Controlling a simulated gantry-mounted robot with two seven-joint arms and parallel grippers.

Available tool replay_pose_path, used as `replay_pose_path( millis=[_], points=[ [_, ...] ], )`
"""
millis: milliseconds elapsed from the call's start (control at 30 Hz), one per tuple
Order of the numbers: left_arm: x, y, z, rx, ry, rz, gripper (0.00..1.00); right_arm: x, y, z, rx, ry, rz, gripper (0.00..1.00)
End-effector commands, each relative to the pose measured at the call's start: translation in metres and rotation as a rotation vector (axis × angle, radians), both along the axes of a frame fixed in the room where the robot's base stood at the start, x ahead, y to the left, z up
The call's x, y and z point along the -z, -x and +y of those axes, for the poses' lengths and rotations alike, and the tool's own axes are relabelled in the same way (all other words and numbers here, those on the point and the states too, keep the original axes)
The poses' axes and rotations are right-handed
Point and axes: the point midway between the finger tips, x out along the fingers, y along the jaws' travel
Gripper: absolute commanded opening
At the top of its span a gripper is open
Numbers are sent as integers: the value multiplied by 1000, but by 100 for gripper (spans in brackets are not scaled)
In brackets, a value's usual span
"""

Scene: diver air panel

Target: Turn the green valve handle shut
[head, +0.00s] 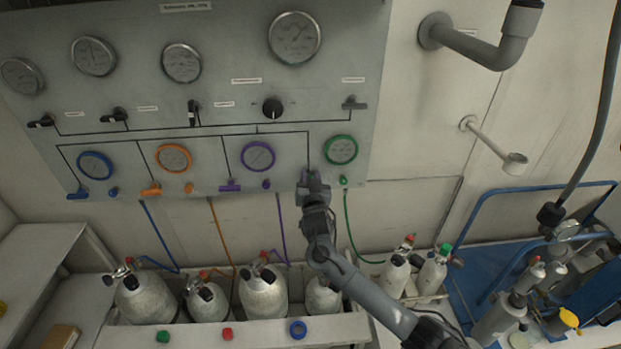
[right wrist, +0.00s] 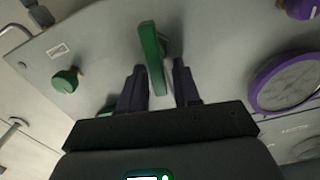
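The green valve handle (right wrist: 152,58) shows in the right wrist view as an upright green bar on the grey panel. My right gripper (right wrist: 160,82) is open, with its two dark fingers on either side of the handle. The left finger is close to it and a gap shows on the right; I cannot tell whether either touches. In the head view my right gripper (head: 312,182) is at the panel's lower edge, left of the green-rimmed gauge (head: 340,150), and mostly hides the handle. My left gripper is not in view.
A green knob (right wrist: 65,80) and a purple-rimmed gauge (right wrist: 285,82) flank the handle. In the head view, blue, orange and purple (head: 230,186) handles line the panel's lower left. Several cylinders (head: 263,292) stand below, and a grey pipe (head: 480,45) juts out at upper right.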

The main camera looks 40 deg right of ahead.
Motion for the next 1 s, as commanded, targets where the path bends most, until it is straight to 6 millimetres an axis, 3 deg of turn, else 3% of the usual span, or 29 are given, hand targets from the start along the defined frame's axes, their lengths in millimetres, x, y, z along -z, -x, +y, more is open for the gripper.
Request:
replay_pose_path(
  millis=[33, 200, 667, 1000],
  points=[
    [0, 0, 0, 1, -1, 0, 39, 0, 0, 0, 0, 0, 0, 23],
    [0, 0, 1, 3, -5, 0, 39, 0, 0, 0, 0, 0, 0, 0],
    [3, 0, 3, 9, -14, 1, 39, 2, 1, -1, 0, -62, -40, 0],
    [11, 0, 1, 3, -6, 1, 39, 5, 4, -5, 2, -281, -183, 0]
  ],
)
